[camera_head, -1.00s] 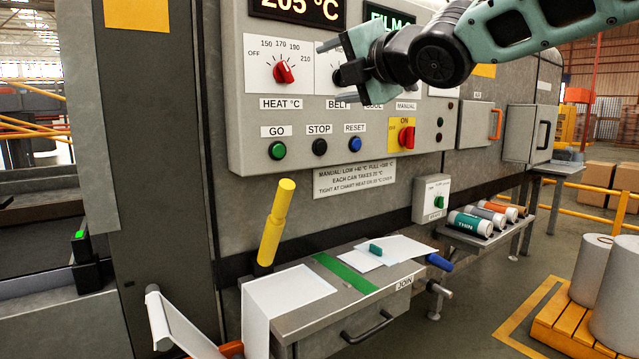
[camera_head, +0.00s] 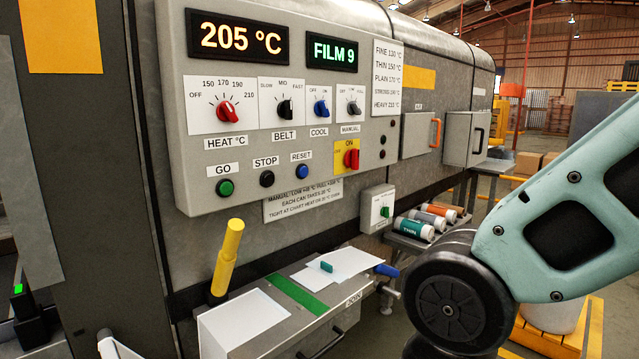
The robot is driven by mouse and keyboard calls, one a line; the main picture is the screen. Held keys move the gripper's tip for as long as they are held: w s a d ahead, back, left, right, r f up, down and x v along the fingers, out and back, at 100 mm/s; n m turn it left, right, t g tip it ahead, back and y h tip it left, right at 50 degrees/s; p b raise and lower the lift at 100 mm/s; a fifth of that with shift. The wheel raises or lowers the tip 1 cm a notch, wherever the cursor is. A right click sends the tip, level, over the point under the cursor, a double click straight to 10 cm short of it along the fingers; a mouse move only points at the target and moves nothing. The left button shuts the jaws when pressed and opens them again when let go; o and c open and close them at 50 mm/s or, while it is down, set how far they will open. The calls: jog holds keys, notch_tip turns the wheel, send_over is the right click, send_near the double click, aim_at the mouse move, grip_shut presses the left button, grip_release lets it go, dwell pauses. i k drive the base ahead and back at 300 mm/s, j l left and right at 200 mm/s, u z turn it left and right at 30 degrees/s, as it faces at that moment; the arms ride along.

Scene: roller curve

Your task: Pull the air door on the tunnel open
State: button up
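A grey door with an orange upright handle (camera_head: 435,133) sits on the side of the grey tunnel (camera_head: 350,40), right of the control panel. A small label above this door (camera_head: 415,140) is too small to read for sure; it is likely the air door. The door looks shut against the tunnel wall. My arm, pale green with a black joint, fills the lower right. My gripper is outside the picture, so its fingers are hidden from me.
A grey box with a black handle (camera_head: 466,138) stands out just right of the door. The control panel (camera_head: 290,160) is to the left. Below are a rack of rolls (camera_head: 428,222) and a joining bench (camera_head: 300,310). A yellow pallet (camera_head: 560,335) is at lower right.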

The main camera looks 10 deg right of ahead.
aim_at(417, 129)
jog(key=i+l, duration=0.25)
jog(key=i+l+z, duration=0.1)
jog(key=i, duration=0.4)
jog(key=i+l, duration=0.35)
